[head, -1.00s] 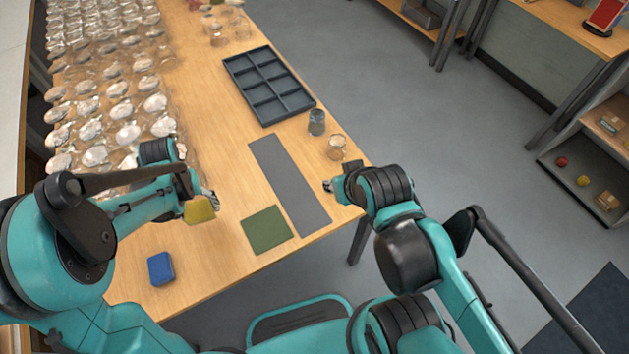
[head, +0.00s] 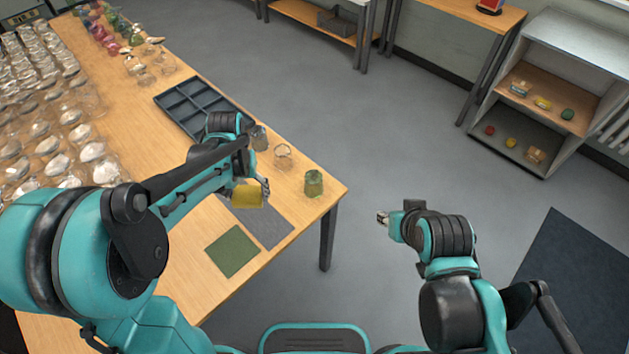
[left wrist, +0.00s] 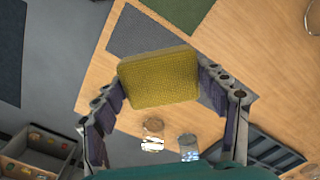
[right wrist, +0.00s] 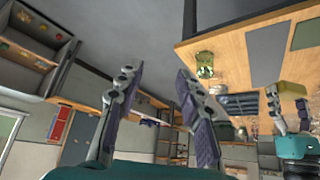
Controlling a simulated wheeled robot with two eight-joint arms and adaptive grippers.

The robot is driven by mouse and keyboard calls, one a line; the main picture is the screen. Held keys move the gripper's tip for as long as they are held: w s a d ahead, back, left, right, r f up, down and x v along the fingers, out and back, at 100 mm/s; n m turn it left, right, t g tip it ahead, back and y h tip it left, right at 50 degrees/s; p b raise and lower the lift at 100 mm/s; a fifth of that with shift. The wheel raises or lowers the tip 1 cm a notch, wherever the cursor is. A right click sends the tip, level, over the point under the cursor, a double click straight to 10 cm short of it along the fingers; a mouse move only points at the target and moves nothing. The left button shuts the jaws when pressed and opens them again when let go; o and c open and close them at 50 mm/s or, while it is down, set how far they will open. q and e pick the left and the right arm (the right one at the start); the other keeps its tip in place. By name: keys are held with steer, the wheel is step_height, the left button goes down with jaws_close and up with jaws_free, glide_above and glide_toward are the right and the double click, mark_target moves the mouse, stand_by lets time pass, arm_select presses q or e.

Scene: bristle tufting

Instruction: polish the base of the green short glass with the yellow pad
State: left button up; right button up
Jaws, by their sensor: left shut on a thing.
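The green short glass (head: 314,183) stands on the table near its right corner. In the right wrist view the green glass (right wrist: 204,64) shows near the table's edge. The yellow pad (head: 247,196) is held by my left gripper (head: 252,182), above the grey mat and left of the green glass, apart from it. In the left wrist view the pad (left wrist: 160,77) sits between the fingers. My right gripper (head: 382,218) is open and empty, off the table's right edge over the floor. The right wrist view shows its fingers (right wrist: 158,72) spread apart.
A clear glass (head: 283,155) and a grey-blue glass (head: 260,138) stand behind the green glass. A dark divided tray (head: 176,103) lies farther back. A grey mat (head: 272,228) and a green mat (head: 232,251) lie in front. Many clear glasses (head: 40,130) crowd the left side.

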steer(key=shift+w, duration=0.1)
steer(key=c, duration=0.5)
arm_select(q)
steer(key=shift+r, duration=0.15)
arm_select(e)
steer(key=shift+w+a+r, duration=0.15)
steer(key=shift+w+r, duration=0.1)
steer(key=shift+r, duration=0.05)
jaws_close()
arm_select(q)
steer(key=shift+r+p, duration=0.65)
steer(key=shift+p, duration=0.1)
steer(key=shift+r+p, duration=0.65)
steer(key=shift+p, duration=0.05)
steer(key=shift+r+p, duration=0.95)
steer(key=shift+p, duration=0.05)
steer(key=shift+f, duration=0.1)
arm_select(e)
steer(key=n+g, duration=0.3)
steer(key=g, duration=0.4)
glide_above(314, 183)
steer(key=w+d, duration=0.3)
step_height(314, 183, down, 10)
arm_select(q)
steer(key=shift+f+b, duration=1.35)
steer(key=shift+b, duration=0.2)
arm_select(e)
steer(key=shift+s+f, duration=0.1)
steer(key=shift+f, duration=2.25)
